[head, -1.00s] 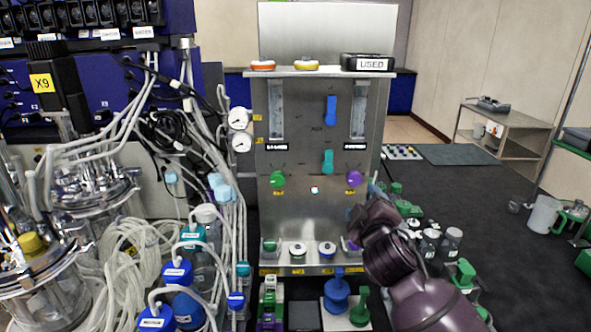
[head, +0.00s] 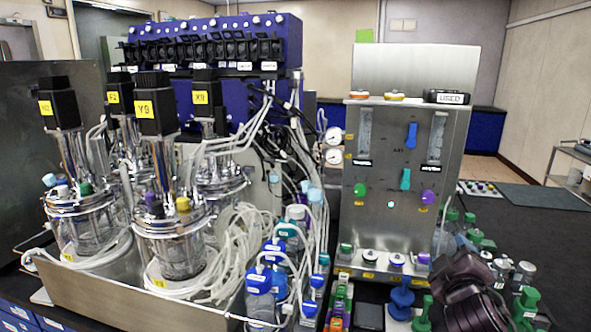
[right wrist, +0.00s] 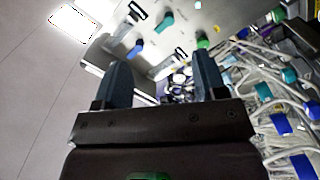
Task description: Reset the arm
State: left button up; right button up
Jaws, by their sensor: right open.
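My right arm shows at the lower right of the head view, in front of the steel panel's right foot; its fingertips cannot be made out there. In the right wrist view my right gripper (right wrist: 163,85) is open, its two dark fingers apart with nothing held between them. Beyond the fingers lies the steel panel (right wrist: 150,45), seen tilted, with blue, teal and green handles. In the head view the steel panel (head: 390,220) stands upright right of centre. My left gripper is not in either view.
Glass bioreactor vessels (head: 172,240) stand in a steel tray (head: 140,300) at left, with looped tubing and blue-capped bottles (head: 262,285) beside the panel. Small green and blue parts (head: 401,300) stand below the panel. Green-capped bottles (head: 524,300) crowd around my right arm.

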jog(key=s+a+f+m+g+y, duration=0.1)
jog(key=s+a+f+m+y, duration=0.15)
jog(key=f, duration=0.55)
jog(key=s+a+f+m+y, duration=0.1)
jog(key=s+a+f+y, duration=0.2)
jog(key=f, duration=0.6)
pick_arm(q)
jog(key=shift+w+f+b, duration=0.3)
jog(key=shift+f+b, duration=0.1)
jog(key=shift+b, duration=0.35)
pick_arm(e)
jog(key=s+d+f+m+g, duration=0.1)
jog(key=s+f+m+g, duration=0.1)
jog(key=s+f, duration=0.6)
jog(key=s+d+f+m+g+h, duration=0.1)
jog(key=s+f+m+g, duration=0.1)
jog(key=s+f, duration=0.7)
jog(key=s, duration=0.3)
jog(key=shift+d+g, duration=0.4)
jog(key=shift+s+f, duration=0.1)
